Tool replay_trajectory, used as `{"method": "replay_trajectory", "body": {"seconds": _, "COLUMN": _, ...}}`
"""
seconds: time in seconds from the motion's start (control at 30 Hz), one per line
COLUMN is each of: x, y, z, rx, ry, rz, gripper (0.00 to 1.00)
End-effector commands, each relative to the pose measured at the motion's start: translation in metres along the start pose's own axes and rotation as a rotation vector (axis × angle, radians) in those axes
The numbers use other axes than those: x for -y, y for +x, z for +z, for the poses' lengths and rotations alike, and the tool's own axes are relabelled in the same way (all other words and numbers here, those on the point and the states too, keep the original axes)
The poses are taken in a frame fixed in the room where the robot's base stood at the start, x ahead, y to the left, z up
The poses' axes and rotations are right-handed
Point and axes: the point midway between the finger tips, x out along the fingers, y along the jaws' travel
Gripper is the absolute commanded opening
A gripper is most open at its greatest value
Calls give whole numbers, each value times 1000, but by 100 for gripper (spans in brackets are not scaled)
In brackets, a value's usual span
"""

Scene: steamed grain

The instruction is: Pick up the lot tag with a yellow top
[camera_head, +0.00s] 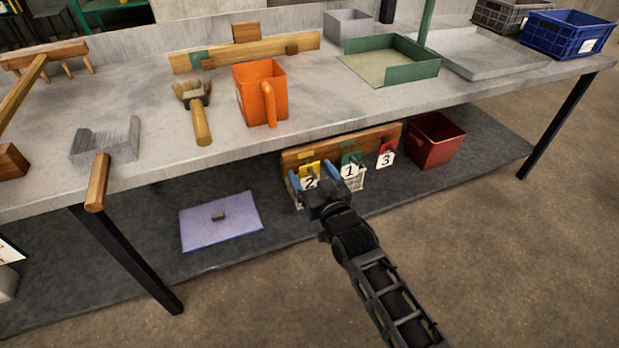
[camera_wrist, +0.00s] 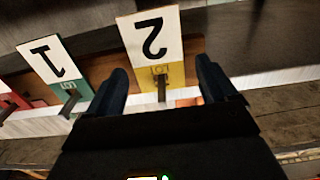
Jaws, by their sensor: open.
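The lot tag with a yellow top (camera_head: 309,170) bears the number 2 and hangs on a wooden rail (camera_head: 290,158) above the lower shelf. In the wrist view the yellow-topped tag (camera_wrist: 153,45) appears upside down, with a peg at its yellow part. My gripper (camera_head: 312,181) is open, in front of this tag. In the wrist view its two blue fingers (camera_wrist: 163,88) stand left and right of the yellow part. I cannot tell whether they touch it. A green-topped tag with a 1 (camera_head: 350,168) and a red-topped tag with a 3 (camera_head: 386,156) hang to its right.
The table top (camera_head: 330,105) overhangs the rail. A red bin (camera_head: 435,140) stands on the lower shelf at the right, and a lavender board (camera_head: 222,235) lies at the left. An orange pitcher (camera_head: 258,90) stands on the table.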

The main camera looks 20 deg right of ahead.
Motion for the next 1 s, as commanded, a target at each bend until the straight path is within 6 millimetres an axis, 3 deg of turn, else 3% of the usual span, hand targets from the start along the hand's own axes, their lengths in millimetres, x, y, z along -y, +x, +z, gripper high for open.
{"method": "replay_trajectory", "body": {"seconds": 0.07, "x": 0, "y": 0, "z": 0, "rx": 0, "ry": 0, "rz": 0, "gripper": 84}}
{"method": "replay_trajectory", "body": {"seconds": 0.67, "x": 0, "y": 0, "z": 0, "rx": -1, "ry": 0, "rz": 0, "gripper": 27}}
{"method": "replay_trajectory", "body": {"seconds": 1.0, "x": 0, "y": 0, "z": -4, "rx": -1, "ry": 0, "rz": 0, "gripper": 26}}
